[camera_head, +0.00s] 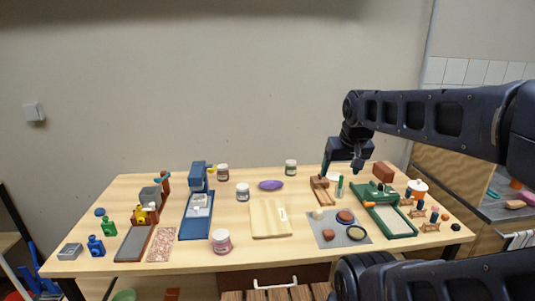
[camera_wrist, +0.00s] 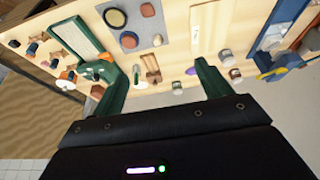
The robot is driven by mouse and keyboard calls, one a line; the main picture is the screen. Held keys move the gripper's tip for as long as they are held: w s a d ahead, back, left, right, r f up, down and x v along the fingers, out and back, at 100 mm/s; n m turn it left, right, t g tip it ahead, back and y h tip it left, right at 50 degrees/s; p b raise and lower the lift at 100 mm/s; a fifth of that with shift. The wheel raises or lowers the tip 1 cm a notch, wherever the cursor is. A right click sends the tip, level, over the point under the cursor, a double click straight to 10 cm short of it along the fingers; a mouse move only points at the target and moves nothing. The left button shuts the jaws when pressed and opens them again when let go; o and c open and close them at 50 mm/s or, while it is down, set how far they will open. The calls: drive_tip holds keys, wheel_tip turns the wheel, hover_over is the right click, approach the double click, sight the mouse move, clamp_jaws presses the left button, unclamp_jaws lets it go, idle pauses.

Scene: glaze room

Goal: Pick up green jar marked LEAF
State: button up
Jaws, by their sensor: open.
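A small jar with a greenish band (camera_head: 291,168) stands upright at the back of the table, behind and right of the purple oval. Its lettering is too small to read, so I cannot confirm LEAF. It also shows in the wrist view (camera_wrist: 176,87), between the fingers in the picture and beyond them. My gripper (camera_head: 341,168) is open and empty, above the back right of the table, to the right of this jar and apart from it. Its green fingers spread wide in the wrist view (camera_wrist: 162,78).
Other jars stand at the back left (camera_head: 223,172), centre (camera_head: 242,193) and front (camera_head: 221,243). The purple oval (camera_head: 270,185) lies near the greenish jar. A wooden block piece (camera_head: 321,190) and a green press (camera_head: 388,212) are below and right of my gripper. A cream board (camera_head: 268,220) lies mid-table.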

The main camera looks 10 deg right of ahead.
drive_tip(key=shift+w, duration=0.1)
drive_tip(key=w+d+n+g+h, duration=0.2)
drive_tip(key=w+d+n+h, duration=0.1)
drive_tip(key=w, duration=0.4)
drive_tip(key=w+d+n+g+h, duration=0.1)
drive_tip(key=w+d+n+h, duration=0.15)
drive_tip(key=w, duration=0.55)
drive_tip(key=n+t+h, duration=0.8)
drive_tip(key=n+h, duration=0.2)
drive_tip(key=n, duration=1)
hover_over(287, 165)
wheel_tip(287, 165, down, 21)
drive_tip(key=shift+m+y, duration=0.25)
drive_tip(key=shift+m, duration=0.1)
wheel_tip(287, 165, down, 6)
drive_tip(key=shift+s+a+f, duration=0.15)
drive_tip(key=shift+f, duration=0.1)
drive_tip(key=shift+x, duration=2.5)
drive_tip(key=c, duration=1.3)
